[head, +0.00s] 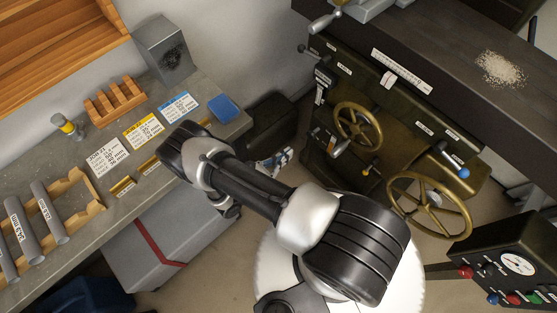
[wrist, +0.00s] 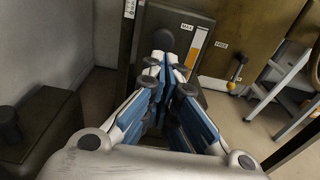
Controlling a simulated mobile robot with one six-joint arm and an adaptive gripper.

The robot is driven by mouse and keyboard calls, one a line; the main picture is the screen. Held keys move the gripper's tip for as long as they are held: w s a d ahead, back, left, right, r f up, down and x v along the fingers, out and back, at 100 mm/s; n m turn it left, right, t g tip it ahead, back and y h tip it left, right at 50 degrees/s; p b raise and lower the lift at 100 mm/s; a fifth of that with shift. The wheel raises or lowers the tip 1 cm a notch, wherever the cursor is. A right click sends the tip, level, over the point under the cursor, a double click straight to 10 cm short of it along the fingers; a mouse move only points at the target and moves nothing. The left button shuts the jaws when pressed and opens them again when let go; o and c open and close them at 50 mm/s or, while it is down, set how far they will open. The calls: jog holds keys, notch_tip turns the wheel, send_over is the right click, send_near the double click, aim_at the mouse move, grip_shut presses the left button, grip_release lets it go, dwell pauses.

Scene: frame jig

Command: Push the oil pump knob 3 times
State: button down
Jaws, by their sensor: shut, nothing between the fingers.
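A round black knob (wrist: 163,40), which looks like the oil pump knob, sits on a dark panel beside a MAX label and a white and orange gauge strip (wrist: 196,47) in the wrist view. My gripper (wrist: 164,62) is shut and empty, its blue and grey fingers pointing at the knob. The fingertips appear just below the knob in the picture and cover part of the panel; I cannot tell whether they touch it. In the head view my gripper (head: 276,160) is partly hidden by my arm, left of the dark green machine (head: 390,130). I cannot make out the knob there.
The machine carries brass handwheels (head: 358,126) and a blue-tipped lever (head: 462,172). A grey workbench (head: 225,128) stands on the left. In the wrist view, a yellow-handled lever (wrist: 237,68) is to the right and a dark box (wrist: 40,130) is at the left.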

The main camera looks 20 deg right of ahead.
jog(key=shift+v, duration=1.6)
jog(key=shift+f, duration=0.1)
jog(key=shift+s+a+f+t+h+p, duration=0.25)
jog(key=shift+s+a+f+p, duration=0.1)
jog(key=shift+a+f, duration=0.2)
jog(key=shift+s+a+f+t+h+p, duration=0.15)
jog(key=shift+s+a+f+h+p, duration=0.15)
jog(key=shift+a+f, duration=0.25)
jog(key=shift+d, duration=0.1)
jog(key=b, duration=0.1)
send_near(314, 132)
jog(key=d, duration=0.1)
jog(key=w+d+f, duration=0.1)
jog(key=d, duration=0.2)
jog(key=shift+w+d+f, duration=0.25)
jog(key=shift+w+f, duration=0.05)
jog(key=shift+f, duration=0.1)
jog(key=shift+d, duration=0.1)
